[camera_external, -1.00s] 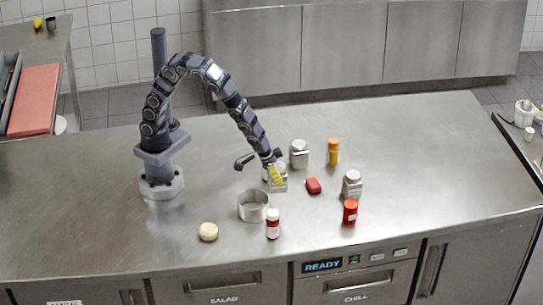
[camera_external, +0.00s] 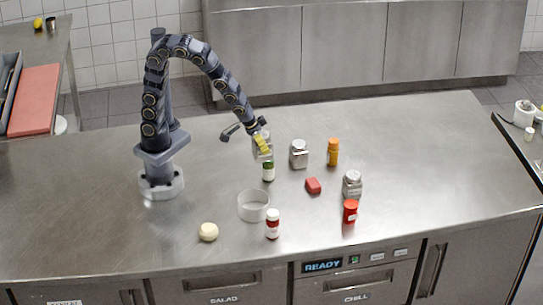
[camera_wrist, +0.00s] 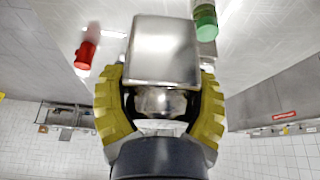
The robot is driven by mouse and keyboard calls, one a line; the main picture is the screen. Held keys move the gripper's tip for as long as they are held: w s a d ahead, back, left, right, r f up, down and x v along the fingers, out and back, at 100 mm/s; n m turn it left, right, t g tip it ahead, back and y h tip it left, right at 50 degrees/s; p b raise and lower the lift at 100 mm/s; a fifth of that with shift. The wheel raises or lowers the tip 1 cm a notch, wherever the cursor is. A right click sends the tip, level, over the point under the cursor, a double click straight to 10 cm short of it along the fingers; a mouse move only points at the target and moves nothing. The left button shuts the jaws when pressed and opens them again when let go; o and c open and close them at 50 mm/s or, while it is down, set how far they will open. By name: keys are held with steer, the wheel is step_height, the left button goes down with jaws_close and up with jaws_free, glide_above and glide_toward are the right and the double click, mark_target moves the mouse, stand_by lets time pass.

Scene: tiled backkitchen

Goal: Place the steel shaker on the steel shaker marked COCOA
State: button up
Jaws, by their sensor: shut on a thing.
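My gripper (camera_external: 262,143) is shut on a steel shaker (camera_external: 262,154) and holds it raised above the counter. In the wrist view the held shaker (camera_wrist: 163,50) fills the space between my yellow fingers (camera_wrist: 160,103). Two other steel shakers stand on the counter to the right of my gripper: one near it (camera_external: 299,155) and one farther right and toward the front (camera_external: 352,185). I cannot read COCOA on either at this size.
A green-and-white bottle (camera_external: 268,171) stands just below my gripper in the picture.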

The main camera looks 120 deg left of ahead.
steer(key=s+a+r+n+g, duration=0.1)
steer(key=s+a+r+n, duration=0.2)
steer(key=s+a+r, duration=0.45)
glide_above(299, 144)
steer(key=shift+y, duration=0.3)
step_height(299, 144, down, 11)
steer(key=shift+s, duration=0.15)
steer(key=shift+a+f, duration=0.1)
steer(key=shift+f, duration=1.5)
steer(key=shift+f, duration=0.1)
steer(key=o, duration=1.2)
